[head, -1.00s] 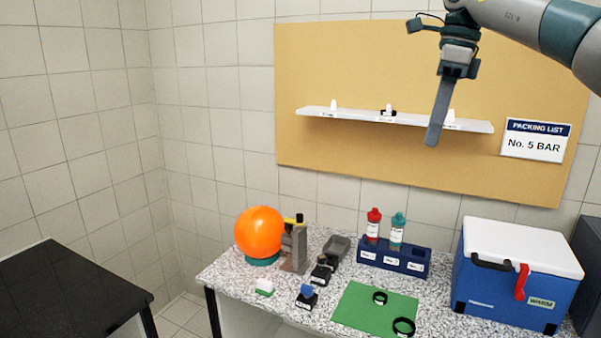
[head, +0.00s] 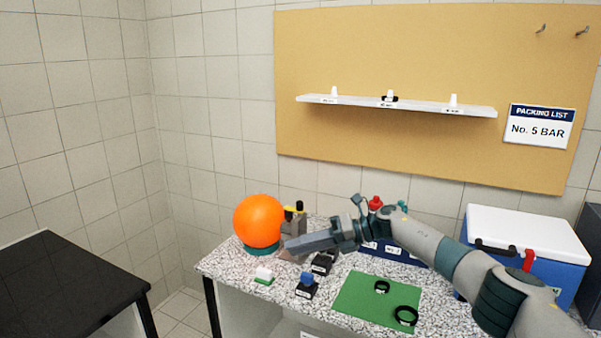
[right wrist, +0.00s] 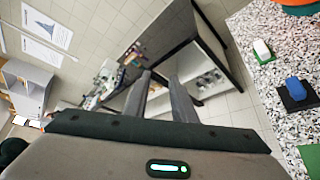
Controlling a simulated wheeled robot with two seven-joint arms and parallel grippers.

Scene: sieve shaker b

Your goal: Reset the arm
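My right gripper (head: 290,244) reaches in from the lower right over the speckled bench, its fingers pointing left, near the orange ball. It looks empty. In the right wrist view its two fingers (right wrist: 160,77) stand apart with a clear gap and nothing between them. My right forearm hides part of the blue bottle rack (head: 372,248) and of the cooler. My left gripper is in neither view.
On the bench (head: 232,262) are an orange ball (head: 258,221), small blocks, and a green mat (head: 350,302) with two black rings. A blue cooler (head: 560,262) stands right. A shelf (head: 425,107) hangs on the wall board. A dark table (head: 65,280) is left.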

